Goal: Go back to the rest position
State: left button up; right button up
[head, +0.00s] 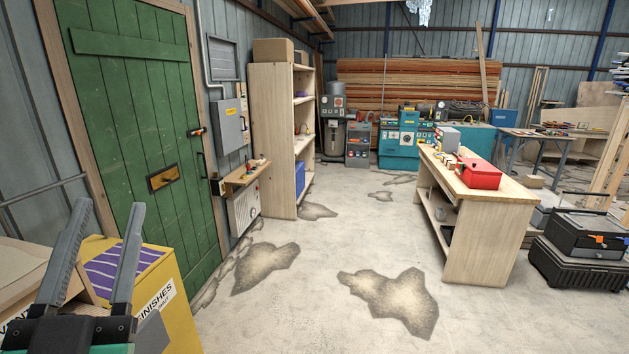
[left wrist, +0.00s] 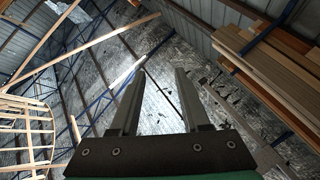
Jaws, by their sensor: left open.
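My left gripper (head: 104,238) shows at the lower left of the head view, with its two grey fingers pointing up and apart. It is open and nothing is between the fingers. In the left wrist view the gripper (left wrist: 159,82) is also open and empty, with the ceiling beams and the roof behind it. My right gripper is not in either view.
A yellow box (head: 178,290) stands close behind the left gripper, by a green door (head: 135,130). A wooden workbench (head: 482,235) with a red box (head: 478,173) stands at right. The middle floor (head: 330,250) is clear.

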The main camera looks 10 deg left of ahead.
pick_arm(q)
jog(key=s+d+r+m+t+h+p, duration=0.15)
jog(key=s+d+r+t+h, duration=0.3)
jog(key=d+r+h, duration=0.5)
notch_tip(320, 180, up, 26)
jog(key=a+h+p, duration=0.1)
jog(key=a+p, duration=0.1)
jog(key=p, duration=2.4)
jog(key=shift+g, duration=0.45)
jog(key=shift+f+n, duration=0.15)
jog(key=shift+n, duration=0.1)
